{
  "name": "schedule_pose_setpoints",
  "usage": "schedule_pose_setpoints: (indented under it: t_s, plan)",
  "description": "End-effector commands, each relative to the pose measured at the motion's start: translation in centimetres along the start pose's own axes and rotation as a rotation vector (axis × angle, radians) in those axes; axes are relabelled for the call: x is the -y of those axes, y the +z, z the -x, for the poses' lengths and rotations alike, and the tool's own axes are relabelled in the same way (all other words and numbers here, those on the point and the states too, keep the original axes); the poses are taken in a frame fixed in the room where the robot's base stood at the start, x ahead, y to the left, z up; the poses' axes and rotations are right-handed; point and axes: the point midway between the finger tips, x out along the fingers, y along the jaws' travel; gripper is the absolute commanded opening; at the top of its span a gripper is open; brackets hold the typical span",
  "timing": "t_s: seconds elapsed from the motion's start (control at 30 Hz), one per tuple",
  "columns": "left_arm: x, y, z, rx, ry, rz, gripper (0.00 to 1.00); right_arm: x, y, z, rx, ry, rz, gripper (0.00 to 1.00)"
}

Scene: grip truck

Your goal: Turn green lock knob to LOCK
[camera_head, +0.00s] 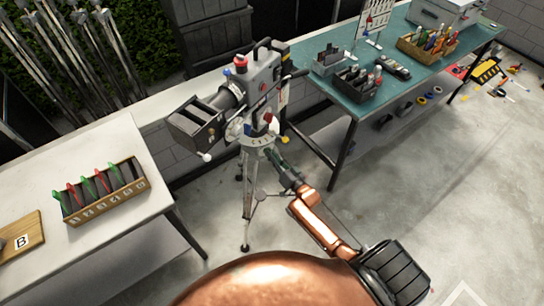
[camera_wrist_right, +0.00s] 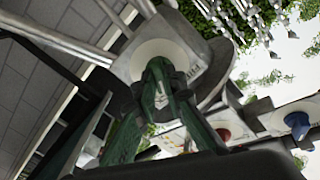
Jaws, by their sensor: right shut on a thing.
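A camera (camera_head: 250,88) with a dark matte box stands on a tripod (camera_head: 247,195) between two tables. Its tripod head carries a red knob (camera_head: 268,117) and a blue knob (camera_head: 247,129), and pale round handle ends show beside them. My right gripper (camera_head: 272,155) reaches up to the tripod head from below right. In the right wrist view, its dark green fingers are shut on the green lock knob (camera_wrist_right: 158,82), in front of a pale round disc (camera_wrist_right: 160,58). The fingers hide part of the knob, and I cannot read a LOCK mark. My left gripper is out of view.
The left white table (camera_head: 120,205) holds a wooden box (camera_head: 103,205) of red and green clips. The teal table (camera_head: 340,105) at right holds bins and tools.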

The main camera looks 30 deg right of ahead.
Motion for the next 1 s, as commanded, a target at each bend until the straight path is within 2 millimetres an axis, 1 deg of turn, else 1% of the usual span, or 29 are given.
schedule_pose_setpoints:
  t_s: [0.17, 0.2, 0.43, 0.67, 0.77, 0.87, 1.0]
  plan:
    - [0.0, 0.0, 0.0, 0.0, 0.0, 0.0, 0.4, -0.1, 0.1, 0.1, 0.002, 0.001, -0.001, 0.0]
    - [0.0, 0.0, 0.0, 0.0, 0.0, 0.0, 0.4, -0.1, 0.1, 0.1, 0.002, 0.001, 0.0, 0.12]
    - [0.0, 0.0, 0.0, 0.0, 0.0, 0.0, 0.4, 0.0, 0.1, 0.0, 0.001, 0.001, 0.0, 0.28]
    - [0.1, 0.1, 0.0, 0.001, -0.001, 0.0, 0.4, 0.0, 0.0, 0.0, 0.001, 0.0, 0.001, 0.28]
    - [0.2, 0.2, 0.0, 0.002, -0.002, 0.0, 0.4, 0.0, 0.1, 0.3, 0.001, 0.001, 0.001, 0.28]
    - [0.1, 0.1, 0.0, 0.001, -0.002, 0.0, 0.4, -0.1, 0.1, 1.5, 0.001, 0.002, 0.0, 0.28]
    - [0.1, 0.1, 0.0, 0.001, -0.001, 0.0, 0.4, -0.1, 0.1, 4.2, 0.002, 0.003, 0.0, 0.28]
